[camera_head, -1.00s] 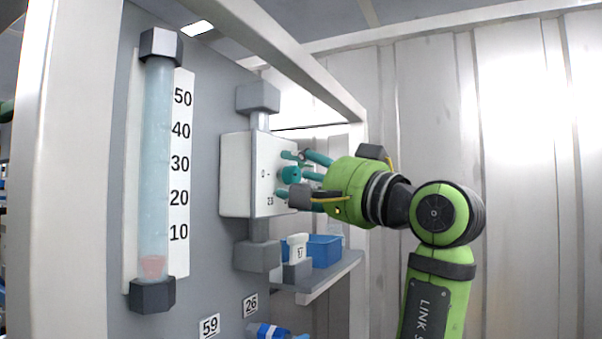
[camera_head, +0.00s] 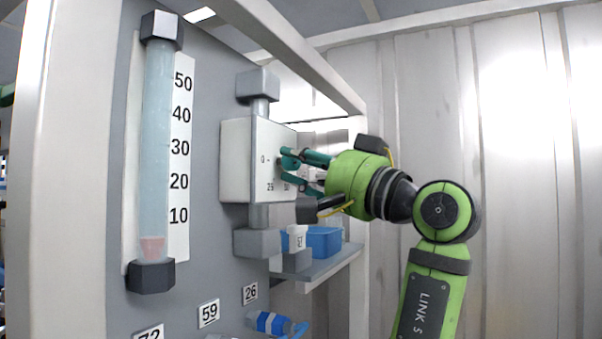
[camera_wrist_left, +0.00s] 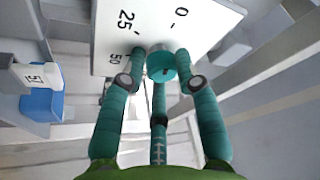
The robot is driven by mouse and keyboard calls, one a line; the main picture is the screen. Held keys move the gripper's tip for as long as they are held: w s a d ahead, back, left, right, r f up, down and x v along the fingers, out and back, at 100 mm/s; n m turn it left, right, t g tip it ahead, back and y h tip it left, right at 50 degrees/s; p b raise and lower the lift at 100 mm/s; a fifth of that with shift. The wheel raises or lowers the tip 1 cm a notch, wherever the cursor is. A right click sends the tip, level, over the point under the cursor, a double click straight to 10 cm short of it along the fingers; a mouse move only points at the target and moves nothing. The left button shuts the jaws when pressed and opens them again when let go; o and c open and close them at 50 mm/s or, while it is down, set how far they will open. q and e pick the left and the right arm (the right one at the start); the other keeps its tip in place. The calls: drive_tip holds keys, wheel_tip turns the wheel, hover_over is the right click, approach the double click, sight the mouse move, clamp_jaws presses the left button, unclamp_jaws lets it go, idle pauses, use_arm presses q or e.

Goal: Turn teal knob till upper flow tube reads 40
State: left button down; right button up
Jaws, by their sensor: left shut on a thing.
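The flow tube (camera_head: 156,130) stands upright at the left of the head view, beside a white scale (camera_head: 180,150) marked 10 to 50. In the head view my left gripper (camera_head: 291,168) largely hides the knob. My right gripper is not in view.
A blue cylindrical thing (camera_head: 268,322) is lower down. Labels 59 (camera_head: 208,313) and 26 (camera_head: 250,294) are on the grey panel. A frame post (camera_head: 75,170) stands at left.

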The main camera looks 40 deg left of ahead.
use_arm(q)
drive_tip(key=n+g, duration=0.1)
drive_tip(key=n, duration=0.1)
drive_tip(key=shift+r+n, duration=0.15)
drive_tip(key=shift+n, duration=0.15)
drive_tip(key=n+g, duration=0.2)
drive_tip(key=n, duration=0.1)
drive_tip(key=shift+w+n+y+b, duration=0.1)
drive_tip(key=shift+n+y+b, duration=0.2)
drive_tip(key=shift+n, duration=0.1)
drive_tip(key=shift+w+r+n+g+h+p, duration=0.1)
drive_tip(key=shift+n+g+h+p, duration=0.2)
drive_tip(key=shift+n+g, duration=0.8)
drive_tip(key=shift+f+n+g+h+p, duration=0.2)
drive_tip(key=shift+n+g, duration=0.25)
drive_tip(key=shift+n, duration=1.4)
drive_tip(key=shift+w+r+n+g+h+p, duration=0.1)
drive_tip(key=shift+r+n+g+h+p, duration=0.2)
drive_tip(key=shift+n+g, duration=0.8)
drive_tip(key=shift+a+f+n, duration=0.1)
drive_tip(key=shift+f+n, duration=0.05)
drive_tip(key=shift+n, duration=0.5)
drive_tip(key=c, duration=1)
unclamp_jaws()
drive_tip(key=shift+s, duration=0.15)
